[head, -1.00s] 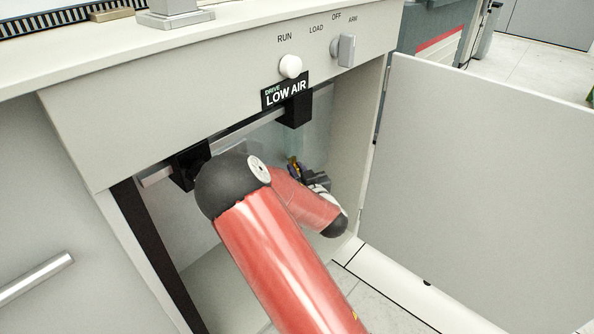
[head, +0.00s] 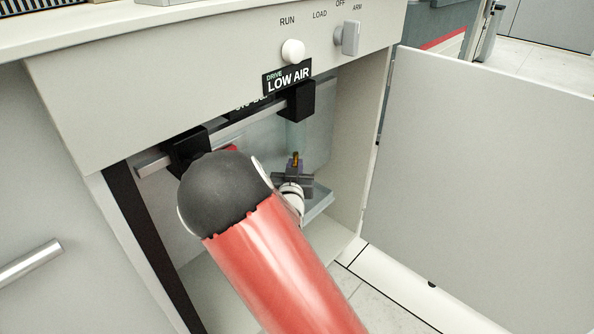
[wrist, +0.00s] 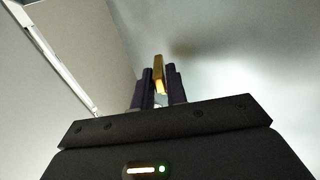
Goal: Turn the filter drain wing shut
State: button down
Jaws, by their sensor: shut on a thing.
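The filter drain wing (wrist: 159,75) shows in the wrist view as a thin, upright, brass-yellow piece between my two dark fingers. My gripper (wrist: 160,88) is shut on it. In the head view my gripper (head: 294,168) is inside the open cabinet, behind my red arm, with the small yellow wing (head: 295,157) at its tips. The filter body that the wing belongs to cannot be made out. My fingers hide the sides of the wing.
A rail (head: 230,129) with black blocks runs across the opening. The open door (head: 480,180) stands at right. A pale tray-like surface (head: 318,205) lies below my gripper.

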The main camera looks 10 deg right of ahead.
jog(key=m+g+h+p, duration=0.1)
jog(key=m+h, duration=0.1)
jog(key=m+g+h+p, duration=0.1)
jog(key=h, duration=0.2)
jog(key=shift+w+a+m+g, duration=0.2)
jog(key=shift+a+m+g, duration=0.1)
jog(key=shift+a+m, duration=0.1)
jog(key=shift+h, duration=0.3)
jog(key=c, duration=1.5)
grip_release()
jog(key=shift+s, duration=0.1)
jog(key=v, duration=0.7)
jog(key=shift+s+a, duration=0.2)
jog(key=shift+a, duration=0.05)
